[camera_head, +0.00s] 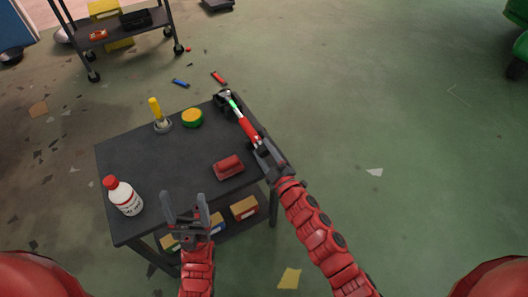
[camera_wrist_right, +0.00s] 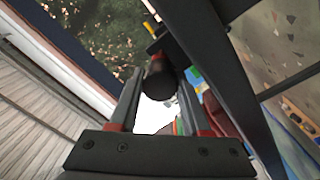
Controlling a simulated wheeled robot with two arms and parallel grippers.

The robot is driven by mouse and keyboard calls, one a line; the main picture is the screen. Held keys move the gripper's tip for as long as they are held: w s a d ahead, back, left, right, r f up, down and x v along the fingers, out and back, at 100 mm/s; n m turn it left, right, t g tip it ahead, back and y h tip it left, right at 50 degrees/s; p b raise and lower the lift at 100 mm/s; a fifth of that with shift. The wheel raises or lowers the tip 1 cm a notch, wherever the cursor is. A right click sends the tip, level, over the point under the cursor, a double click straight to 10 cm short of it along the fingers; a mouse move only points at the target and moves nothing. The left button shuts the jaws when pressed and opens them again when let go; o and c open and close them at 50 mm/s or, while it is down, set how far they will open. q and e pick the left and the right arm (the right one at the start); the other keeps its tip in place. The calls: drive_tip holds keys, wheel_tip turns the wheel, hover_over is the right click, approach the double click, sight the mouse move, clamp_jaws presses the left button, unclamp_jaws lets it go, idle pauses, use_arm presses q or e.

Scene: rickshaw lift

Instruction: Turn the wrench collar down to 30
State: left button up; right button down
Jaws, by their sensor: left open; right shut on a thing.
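The wrench (camera_head: 247,128) lies at the right back edge of the dark table, with a red handle, a green section and a dark head at its far end. My right gripper (camera_head: 268,153) is shut on its near end. In the right wrist view, a black round end (camera_wrist_right: 159,82) of the wrench shows between the fingers of my right gripper (camera_wrist_right: 158,98). The collar's marks and setting are too small to read. My left gripper (camera_head: 185,205) is open and empty over the table's front edge, apart from the wrench.
A cart (camera_head: 115,25) stands far back.

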idle(0.3)
drive_tip(key=shift+c, duration=1.8)
unclamp_jaws()
drive_tip(key=p+v, duration=0.1)
drive_tip(key=v, duration=1.6)
drive_tip(key=shift+s+p, duration=0.15)
drive_tip(key=shift+p, duration=0.25)
drive_tip(key=shift+d, duration=0.1)
